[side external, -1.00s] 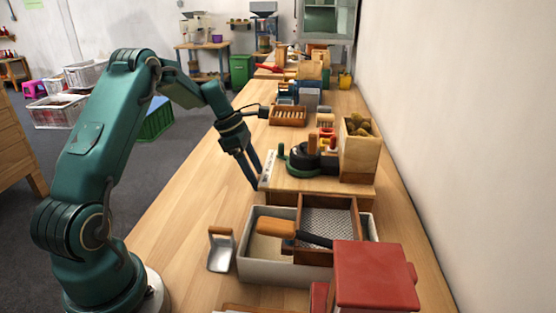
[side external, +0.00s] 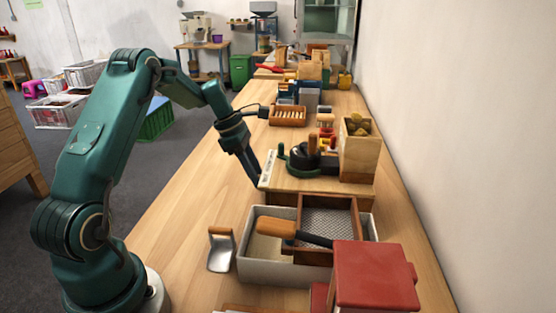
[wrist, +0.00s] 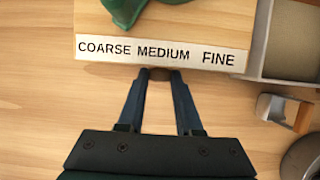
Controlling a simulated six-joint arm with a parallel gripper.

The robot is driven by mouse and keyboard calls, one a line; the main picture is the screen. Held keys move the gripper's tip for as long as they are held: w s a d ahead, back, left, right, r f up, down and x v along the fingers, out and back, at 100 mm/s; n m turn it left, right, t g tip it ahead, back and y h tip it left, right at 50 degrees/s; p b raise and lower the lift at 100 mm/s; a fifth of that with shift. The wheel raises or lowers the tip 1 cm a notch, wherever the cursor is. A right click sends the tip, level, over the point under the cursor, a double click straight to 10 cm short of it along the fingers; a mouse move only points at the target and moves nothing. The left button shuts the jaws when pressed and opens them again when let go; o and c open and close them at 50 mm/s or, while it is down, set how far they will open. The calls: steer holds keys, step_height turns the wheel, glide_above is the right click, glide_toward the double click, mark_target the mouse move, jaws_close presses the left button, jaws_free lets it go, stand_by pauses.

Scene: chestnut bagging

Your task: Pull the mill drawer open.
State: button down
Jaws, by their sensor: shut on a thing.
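The mill is a wooden box (side external: 318,186) with a dark and green grinding top (side external: 312,158), standing on the bench. In the wrist view, its edge carries a white label strip (wrist: 155,52) reading COARSE MEDIUM FINE. A small dark knob (wrist: 159,74) sticks out just below the strip. My gripper (side external: 257,185) reaches down at the mill's left face. In the wrist view, its two fingertips (wrist: 159,71) are shut on the knob, one on each side. The drawer's front is hidden under the label edge, so I cannot tell how far out it stands.
A grey-white bin (side external: 258,268) with a sieve tray (side external: 327,222) and brush stands in front of the mill. A metal scoop (side external: 220,252) lies beside the bin. A wooden box of chestnuts (side external: 360,156) stands behind the mill's right side. The bench left of the mill is clear.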

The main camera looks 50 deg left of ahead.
stand_by(0.7)
steer(key=s+a, duration=0.7)
steer(key=a, duration=0.1)
steer(key=shift+s, duration=0.4)
steer(key=c, duration=0.6)
jaws_free()
steer(key=shift+d, duration=0.1)
steer(key=shift+r, duration=0.1)
steer(key=v, duration=0.5)
